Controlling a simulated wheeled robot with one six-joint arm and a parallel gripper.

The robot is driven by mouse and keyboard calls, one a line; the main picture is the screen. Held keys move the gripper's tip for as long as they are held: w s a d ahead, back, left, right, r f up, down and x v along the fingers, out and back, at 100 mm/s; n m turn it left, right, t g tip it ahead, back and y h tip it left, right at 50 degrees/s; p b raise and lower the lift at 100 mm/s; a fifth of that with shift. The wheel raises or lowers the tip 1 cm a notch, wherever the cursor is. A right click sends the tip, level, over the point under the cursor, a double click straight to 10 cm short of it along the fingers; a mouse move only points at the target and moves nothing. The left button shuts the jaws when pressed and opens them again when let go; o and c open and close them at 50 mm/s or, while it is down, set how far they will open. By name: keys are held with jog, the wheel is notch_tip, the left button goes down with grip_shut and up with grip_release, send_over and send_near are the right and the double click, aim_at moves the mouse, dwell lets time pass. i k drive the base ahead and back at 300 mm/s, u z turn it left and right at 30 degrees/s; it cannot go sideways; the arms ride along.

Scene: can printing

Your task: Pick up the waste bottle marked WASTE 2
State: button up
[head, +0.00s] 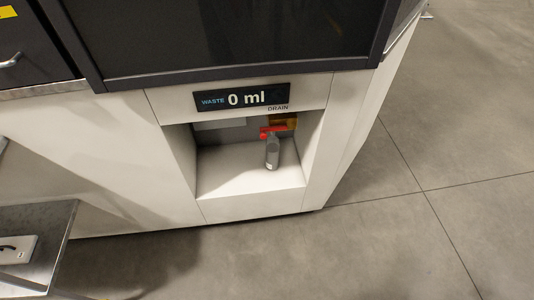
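No marking WASTE 2 can be read in the head view, and no thing there is clearly the waste bottle. A grey cylindrical piece (272,154), with a small pale patch at its lower end, shows in a white recess (230,177) of the machine, just below a red lever (273,131). I cannot tell whether it is a drain spout or a small bottle. The recess floor around it looks bare. My gripper is not in view.
A display (242,97) above the recess reads WASTE 0 ml, with DRAIN below. A dark panel (230,35) overhangs it. At the lower left stands a metal-edged shelf or cart (62,240) with a black-handled pale item (18,250). Grey floor (430,200) is clear at right.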

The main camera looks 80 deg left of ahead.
aim_at(273, 145)
jog(key=u, duration=0.75)
jog(key=i, duration=0.8)
jog(key=u, duration=1.2)
jog(key=i, duration=0.4)
jog(key=u, duration=0.35)
